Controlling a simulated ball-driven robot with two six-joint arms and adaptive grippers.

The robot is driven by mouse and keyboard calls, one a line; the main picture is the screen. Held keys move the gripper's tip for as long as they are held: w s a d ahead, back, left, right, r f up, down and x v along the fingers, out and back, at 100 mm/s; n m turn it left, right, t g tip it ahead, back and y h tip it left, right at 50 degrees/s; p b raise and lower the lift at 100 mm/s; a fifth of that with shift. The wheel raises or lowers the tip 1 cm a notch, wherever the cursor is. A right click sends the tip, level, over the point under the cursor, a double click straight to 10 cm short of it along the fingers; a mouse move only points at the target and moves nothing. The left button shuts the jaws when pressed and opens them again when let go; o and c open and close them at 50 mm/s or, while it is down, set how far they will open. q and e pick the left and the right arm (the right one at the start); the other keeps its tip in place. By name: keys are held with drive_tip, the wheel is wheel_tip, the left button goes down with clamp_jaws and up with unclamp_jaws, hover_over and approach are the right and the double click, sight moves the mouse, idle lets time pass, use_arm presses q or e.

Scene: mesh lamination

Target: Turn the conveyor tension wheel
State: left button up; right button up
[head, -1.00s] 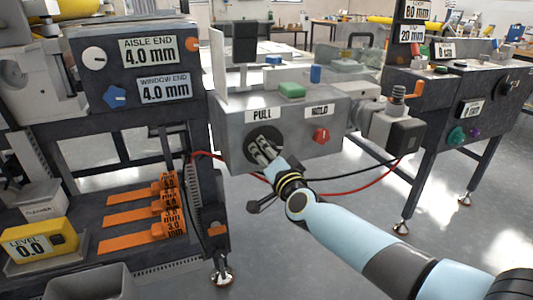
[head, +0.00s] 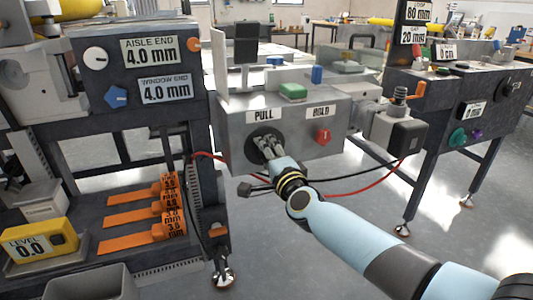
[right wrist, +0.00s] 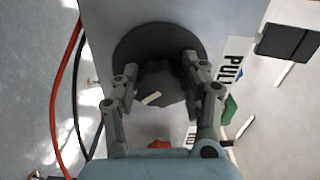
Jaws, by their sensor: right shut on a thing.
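The tension wheel is a dark round knob on a dark disc (head: 254,146) below the PULL label (head: 264,114), on the front of the grey box. In the right wrist view the dark knob (right wrist: 163,84), with a short pale mark on it, sits between my fingers. My right gripper (head: 268,147) comes from the lower right and is shut on this knob; its two fingers (right wrist: 162,90) lie on either side of it. In the head view the fingers hide most of the knob. My left gripper is not in view.
A red knob (head: 322,136) sits right of the wheel below the HOLD label (head: 319,112). A green button (head: 293,91) is on the box top. Red and black cables (head: 385,178) hang below the box. A dark machine frame (head: 190,85) stands close on the left.

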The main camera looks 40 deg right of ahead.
idle(0.4)
drive_tip(key=o, duration=1.2)
drive_tip(key=v, duration=1.2)
